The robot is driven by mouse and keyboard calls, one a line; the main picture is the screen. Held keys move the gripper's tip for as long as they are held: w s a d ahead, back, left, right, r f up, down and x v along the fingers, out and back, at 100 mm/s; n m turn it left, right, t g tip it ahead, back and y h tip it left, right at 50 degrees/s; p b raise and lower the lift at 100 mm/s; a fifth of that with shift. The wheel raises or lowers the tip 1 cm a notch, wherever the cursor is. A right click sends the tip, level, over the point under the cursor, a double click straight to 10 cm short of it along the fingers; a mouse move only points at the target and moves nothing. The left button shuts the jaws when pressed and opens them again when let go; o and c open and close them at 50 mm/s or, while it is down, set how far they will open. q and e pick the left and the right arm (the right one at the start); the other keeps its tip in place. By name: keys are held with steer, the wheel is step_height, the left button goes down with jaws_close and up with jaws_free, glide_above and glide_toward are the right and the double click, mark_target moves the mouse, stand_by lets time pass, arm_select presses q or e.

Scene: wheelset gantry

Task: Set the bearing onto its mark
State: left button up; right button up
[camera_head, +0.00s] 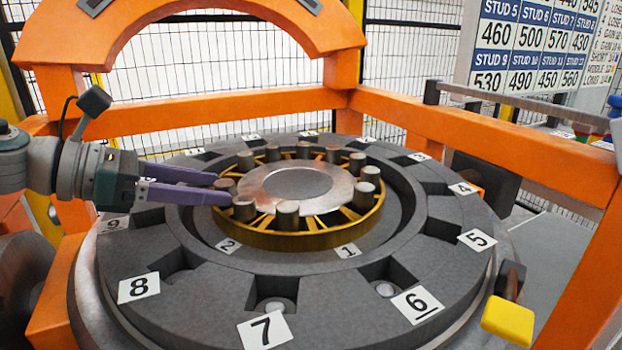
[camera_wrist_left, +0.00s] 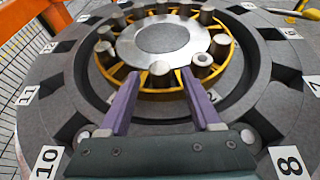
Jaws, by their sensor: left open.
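The bearing, a brass-yellow cage (camera_head: 297,240) with several grey rollers around a shiny steel disc (camera_head: 297,184), sits inside the round recess of a dark grey ring fixture. The wrist view shows its cage (camera_wrist_left: 232,58) and disc (camera_wrist_left: 158,38) from above. My left gripper (camera_head: 222,188) has two purple fingers and is open at the bearing's left rim. In the wrist view its fingertips (camera_wrist_left: 160,76) lie on either side of one roller; I cannot tell whether they touch it. Labels 1 (camera_head: 347,250) and 2 (camera_head: 228,245) lie on the recess floor. My right gripper is not in view.
The grey ring (camera_head: 190,305) has open slots and numbered tags, including 6 (camera_head: 417,304), 7 (camera_head: 265,330) and 8 (camera_head: 138,287). Orange gantry beams (camera_head: 480,135) stand behind and right. A yellow block (camera_head: 508,321) sticks out at the right edge.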

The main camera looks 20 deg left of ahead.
arm_select(q)
steer(key=shift+w+d+f, duration=0.15)
steer(key=shift+w+d, duration=0.05)
steer(key=shift+w, duration=0.05)
steer(key=shift+c, duration=0.4)
jaws_close()
stand_by(0.9)
